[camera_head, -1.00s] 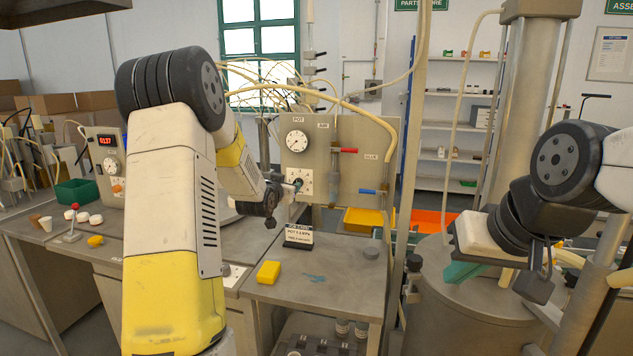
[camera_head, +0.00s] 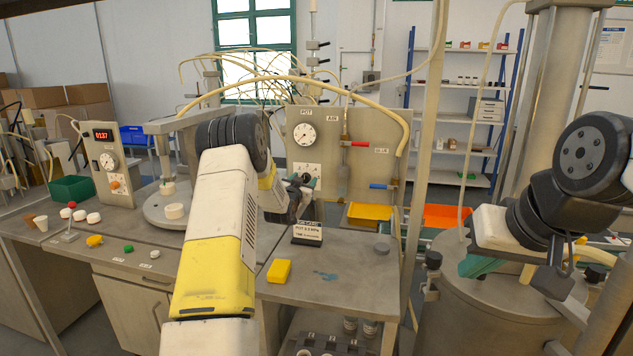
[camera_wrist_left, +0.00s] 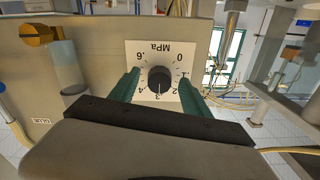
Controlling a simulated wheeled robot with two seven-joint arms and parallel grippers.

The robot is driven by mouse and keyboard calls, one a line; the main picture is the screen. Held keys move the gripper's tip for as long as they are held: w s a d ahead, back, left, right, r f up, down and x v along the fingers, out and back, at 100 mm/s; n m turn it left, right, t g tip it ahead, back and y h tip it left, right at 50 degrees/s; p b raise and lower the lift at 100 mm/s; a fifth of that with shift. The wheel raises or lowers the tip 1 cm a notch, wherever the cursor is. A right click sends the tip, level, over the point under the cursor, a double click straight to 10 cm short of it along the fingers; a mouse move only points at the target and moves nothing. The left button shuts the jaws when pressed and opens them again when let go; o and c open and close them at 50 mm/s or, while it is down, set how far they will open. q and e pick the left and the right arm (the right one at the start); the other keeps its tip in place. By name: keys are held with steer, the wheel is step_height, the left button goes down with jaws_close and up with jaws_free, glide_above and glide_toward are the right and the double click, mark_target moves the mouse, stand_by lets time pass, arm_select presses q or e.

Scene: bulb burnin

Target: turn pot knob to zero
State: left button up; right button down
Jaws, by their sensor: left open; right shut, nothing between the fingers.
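The pot knob (camera_wrist_left: 159,78) is a round black knob on a white MPa dial plate (camera_wrist_left: 147,50) in the left wrist view. Its white mark points at about .3. My left gripper (camera_wrist_left: 158,80) is open, with one green finger on each side of the knob; I cannot tell whether they touch it. In the head view the dial plate (camera_head: 299,169) sits under the round POT gauge (camera_head: 304,134) on the grey panel (camera_head: 357,130), and my left gripper (camera_head: 305,184) partly covers it. My right gripper (camera_head: 482,264) is shut and empty above the metal drum at right.
A bench (camera_head: 335,283) in front of the panel holds a yellow block (camera_head: 279,271) and a black label stand (camera_head: 307,233). A red-handled valve (camera_head: 355,143) and a blue-handled one are right of the dial. A metal drum (camera_head: 470,315) stands at right.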

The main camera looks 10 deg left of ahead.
arm_select(q)
steer(key=shift+w, duration=0.1)
jaws_close()
stand_by(0.4)
steer(key=shift+f+n, duration=0.15)
steer(key=shift+n, duration=13.25)
